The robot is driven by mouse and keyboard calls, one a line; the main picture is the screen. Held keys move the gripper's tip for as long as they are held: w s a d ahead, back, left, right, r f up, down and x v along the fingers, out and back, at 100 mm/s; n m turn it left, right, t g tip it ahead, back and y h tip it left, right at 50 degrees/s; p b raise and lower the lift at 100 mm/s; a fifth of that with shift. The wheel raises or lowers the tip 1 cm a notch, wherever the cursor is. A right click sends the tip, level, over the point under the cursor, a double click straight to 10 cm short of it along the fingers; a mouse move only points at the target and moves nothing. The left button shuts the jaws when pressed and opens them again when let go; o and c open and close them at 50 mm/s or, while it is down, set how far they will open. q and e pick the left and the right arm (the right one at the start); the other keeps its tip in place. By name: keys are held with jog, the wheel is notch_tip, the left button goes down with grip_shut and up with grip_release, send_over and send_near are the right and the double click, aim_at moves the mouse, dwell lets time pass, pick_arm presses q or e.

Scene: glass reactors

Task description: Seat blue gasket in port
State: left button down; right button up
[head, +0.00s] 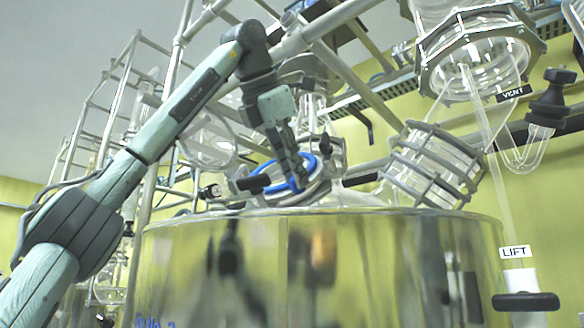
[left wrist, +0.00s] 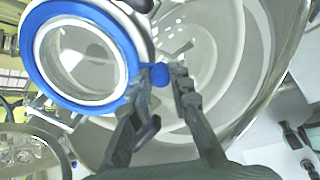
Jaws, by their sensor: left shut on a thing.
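The blue gasket (head: 311,162) is a ring with a small tab, over the reactor vessel's lid. In the left wrist view the gasket (left wrist: 85,104) fills the upper left, and its tab lies between my fingertips. My left gripper (head: 297,180) reaches down from the upper left; its fingers (left wrist: 167,77) are shut on the tab. The pale rim of a round glass port (left wrist: 50,45) shows inside the ring. The ring looks around or just over this rim; I cannot tell whether it is seated. My right gripper is not in view.
The shiny metal vessel (head: 330,265) fills the lower middle. A clamped glass flange (head: 435,165) stands right of the gasket, and another glass fitting (head: 480,50) hangs above it. Metal frame tubes crowd the left. A black handle (head: 525,301) is below the LIFT label (head: 515,251).

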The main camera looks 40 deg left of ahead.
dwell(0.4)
pick_arm(q)
jog(key=c, duration=1.3)
grip_release()
jog(key=v, duration=1.2)
